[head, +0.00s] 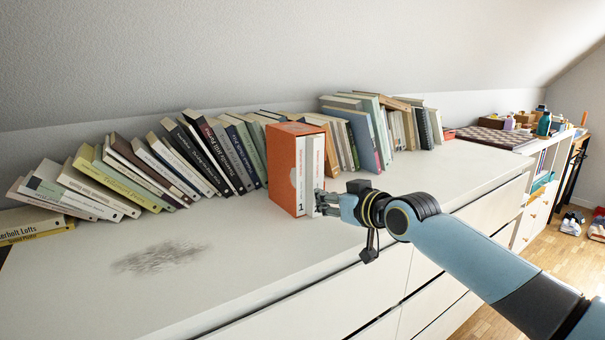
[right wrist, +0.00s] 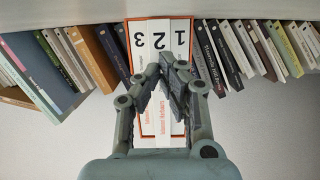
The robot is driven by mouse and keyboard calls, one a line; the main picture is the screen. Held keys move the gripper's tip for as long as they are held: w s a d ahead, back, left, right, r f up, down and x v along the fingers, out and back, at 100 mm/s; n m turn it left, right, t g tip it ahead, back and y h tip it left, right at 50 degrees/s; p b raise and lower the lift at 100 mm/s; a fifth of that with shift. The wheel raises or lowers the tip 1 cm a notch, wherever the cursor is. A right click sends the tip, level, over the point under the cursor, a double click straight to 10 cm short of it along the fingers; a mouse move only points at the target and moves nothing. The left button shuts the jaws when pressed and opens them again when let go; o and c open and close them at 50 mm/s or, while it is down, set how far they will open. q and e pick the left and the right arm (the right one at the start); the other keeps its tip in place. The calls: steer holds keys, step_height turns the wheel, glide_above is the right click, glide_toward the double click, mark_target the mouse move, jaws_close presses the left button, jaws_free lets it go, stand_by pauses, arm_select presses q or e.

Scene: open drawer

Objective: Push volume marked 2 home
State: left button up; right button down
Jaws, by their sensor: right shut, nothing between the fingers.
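An orange slipcase (head: 284,168) stands upright on the white dresser top in the head view, its open side with white spines facing me. In the right wrist view the slipcase (right wrist: 127,36) appears inverted, with volume 3 (right wrist: 139,40), volume 2 (right wrist: 160,38) and volume 1 (right wrist: 181,38) side by side. Volume 1 also shows in the head view (head: 301,172). My right gripper (head: 319,202) is shut and empty, its fingertips (right wrist: 168,62) close in front of the spines, around volume 2. My left gripper is not in view.
Leaning books (head: 150,170) line the wall left of the slipcase, and more books (head: 365,135) stand to its right. The dresser top (head: 240,255) is clear in front, with a dark smudge (head: 160,257) at left. A chessboard (head: 495,137) lies at the far right.

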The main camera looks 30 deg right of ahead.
arm_select(q)
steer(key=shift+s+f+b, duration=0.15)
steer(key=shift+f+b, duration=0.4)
steer(key=shift+b, duration=0.05)
arm_select(e)
steer(key=shift+w, duration=0.95)
